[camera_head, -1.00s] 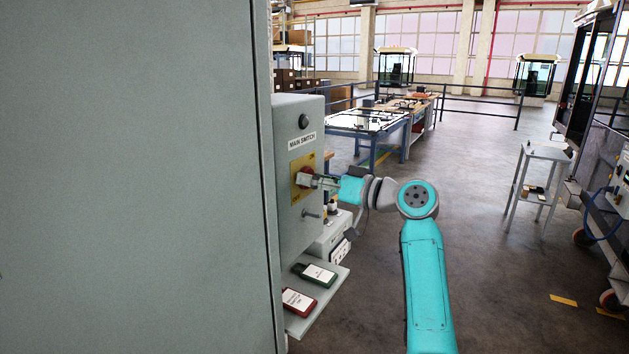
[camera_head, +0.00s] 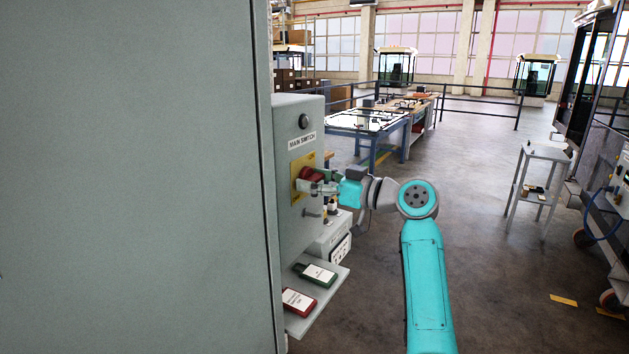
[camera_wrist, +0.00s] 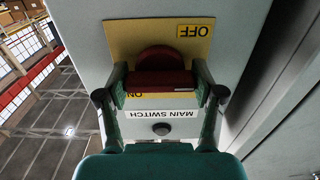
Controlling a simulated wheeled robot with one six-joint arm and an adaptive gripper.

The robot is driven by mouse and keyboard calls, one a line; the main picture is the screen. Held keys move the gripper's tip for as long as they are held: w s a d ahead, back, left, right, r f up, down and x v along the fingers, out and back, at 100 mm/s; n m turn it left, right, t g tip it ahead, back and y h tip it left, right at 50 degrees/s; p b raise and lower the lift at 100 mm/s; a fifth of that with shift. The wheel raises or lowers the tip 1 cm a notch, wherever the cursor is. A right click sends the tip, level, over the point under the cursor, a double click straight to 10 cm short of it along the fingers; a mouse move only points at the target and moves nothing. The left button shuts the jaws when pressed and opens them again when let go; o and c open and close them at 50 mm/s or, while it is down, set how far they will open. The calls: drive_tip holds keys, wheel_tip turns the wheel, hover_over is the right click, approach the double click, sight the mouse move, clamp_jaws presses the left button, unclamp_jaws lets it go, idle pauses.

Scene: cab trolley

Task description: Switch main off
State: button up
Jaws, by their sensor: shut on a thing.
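The main switch is a red rotary handle (camera_head: 312,173) on a yellow plate (camera_head: 296,164), under a MAIN SWITCH label on the side of a grey box. My gripper (camera_head: 312,186) is at the handle. In the wrist view, the gripper (camera_wrist: 160,77) has one finger at each end of the red handle (camera_wrist: 160,83) and is shut on it. The handle bar lies across that picture. The yellow plate (camera_wrist: 125,35) shows upside-down OFF lettering at upper right and partly hidden ON lettering below the handle.
A black round button (camera_head: 304,121) sits above the label. A small shelf (camera_head: 323,300) below holds a green tag (camera_head: 315,274) and a red tag (camera_head: 298,301). A large grey cabinet panel (camera_head: 130,180) fills the left.

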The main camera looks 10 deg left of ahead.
drive_tip(key=o, duration=1.2)
drive_tip(key=shift+c, duration=0.2)
drive_tip(key=v, duration=1.2)
